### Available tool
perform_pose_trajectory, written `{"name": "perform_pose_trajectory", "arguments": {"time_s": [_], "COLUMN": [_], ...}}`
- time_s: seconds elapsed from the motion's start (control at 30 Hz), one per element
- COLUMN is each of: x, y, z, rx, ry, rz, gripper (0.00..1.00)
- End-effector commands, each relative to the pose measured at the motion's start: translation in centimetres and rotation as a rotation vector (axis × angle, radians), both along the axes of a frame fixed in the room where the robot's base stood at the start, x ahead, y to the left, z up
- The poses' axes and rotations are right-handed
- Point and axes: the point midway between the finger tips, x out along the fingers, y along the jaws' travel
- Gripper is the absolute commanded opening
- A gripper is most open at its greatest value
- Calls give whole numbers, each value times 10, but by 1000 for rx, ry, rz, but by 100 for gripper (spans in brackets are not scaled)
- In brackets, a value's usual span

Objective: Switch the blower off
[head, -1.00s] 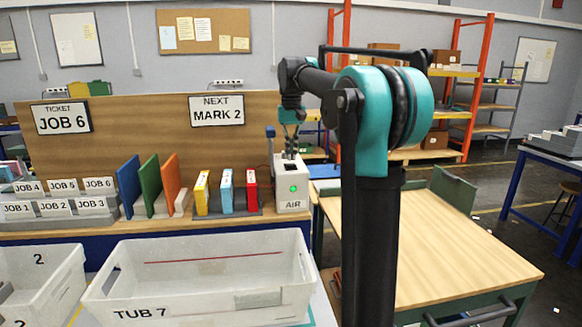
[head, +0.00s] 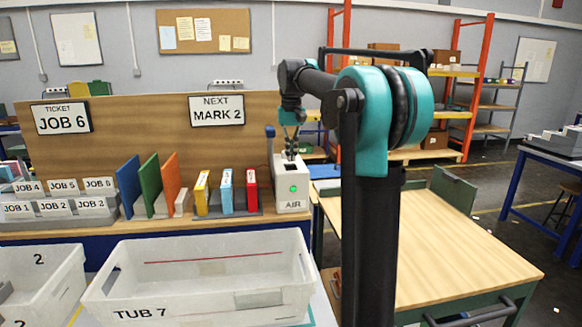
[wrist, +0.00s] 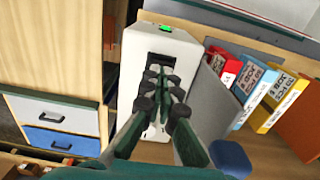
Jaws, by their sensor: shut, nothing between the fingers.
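The blower is a white box marked AIR (head: 292,186) at the right end of the bench shelf, with a lit green light (head: 293,189) on its front. A lever with a blue knob (head: 270,131) stands upright at its left side. The knob also shows, partly, low in the wrist view (wrist: 232,158). My gripper (head: 291,152) is shut and empty, pointing down over the top of the box. In the wrist view the fingertips (wrist: 160,76) lie over the dark slot (wrist: 160,58); I cannot tell whether they touch it. The knob is apart from the fingers.
Red, blue and yellow binders (head: 251,190) stand close to the left of the box. A wooden board (head: 150,110) rises behind the shelf. TUB 7 (head: 140,312) stands in front and below. A wooden table (head: 450,240) is at the right.

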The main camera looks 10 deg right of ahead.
Motion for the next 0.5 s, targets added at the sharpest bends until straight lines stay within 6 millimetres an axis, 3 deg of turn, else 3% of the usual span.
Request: {"name": "perform_pose_trajectory", "arguments": {"time_s": [0.5], "x": [0], "y": [0], "z": [-7], "rx": [0], "ry": [0], "rz": [0], "gripper": [0]}}
